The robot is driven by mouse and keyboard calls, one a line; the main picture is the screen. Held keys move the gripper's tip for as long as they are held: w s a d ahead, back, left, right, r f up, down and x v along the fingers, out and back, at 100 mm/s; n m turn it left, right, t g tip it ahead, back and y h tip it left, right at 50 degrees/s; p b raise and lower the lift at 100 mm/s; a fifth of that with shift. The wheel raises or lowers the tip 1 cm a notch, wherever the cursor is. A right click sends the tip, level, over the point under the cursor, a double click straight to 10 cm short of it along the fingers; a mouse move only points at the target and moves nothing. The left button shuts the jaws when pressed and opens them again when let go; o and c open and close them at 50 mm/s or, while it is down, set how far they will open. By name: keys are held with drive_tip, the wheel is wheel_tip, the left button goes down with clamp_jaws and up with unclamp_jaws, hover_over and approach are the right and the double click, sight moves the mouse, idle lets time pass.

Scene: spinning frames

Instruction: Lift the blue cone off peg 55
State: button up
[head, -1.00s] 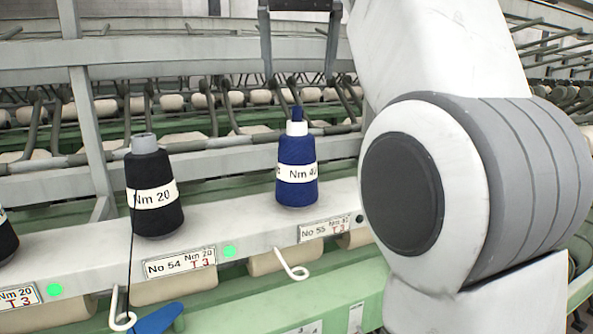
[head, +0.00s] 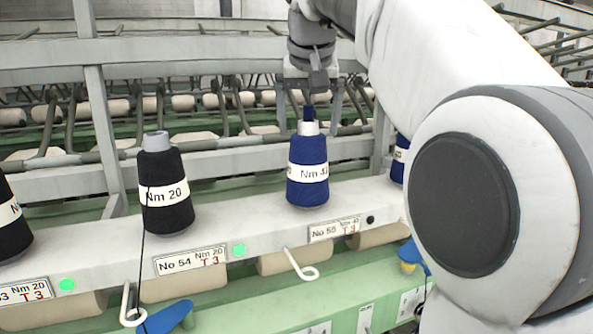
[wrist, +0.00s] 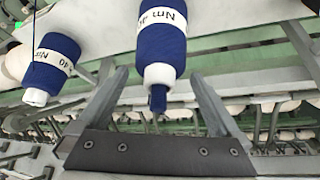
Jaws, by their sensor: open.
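The blue cone (head: 307,175), with a white "Nm 4…" band, stands upright on the rail above the label No 55 (head: 335,229). A pale tube top and dark blue tip rise from it. My gripper (head: 310,100) is open just above, pointing down, and appears to be around or close beside the tip. In the wrist view the blue cone (wrist: 160,35) shows between the spread fingers, its tip reaching toward the palm. Neither finger visibly touches the cone. The peg inside it is hidden.
A black cone (head: 167,190) marked Nm 20 stands to the left above label No 54 (head: 190,260). Another blue cone (wrist: 50,65) stands nearby, mostly hidden behind my arm in the head view. Wire hooks (head: 301,266) stick out below the rail (head: 250,215).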

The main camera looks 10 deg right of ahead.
drive_tip(key=shift+x, duration=1.25)
drive_tip(key=shift+r, duration=0.1)
clamp_jaws()
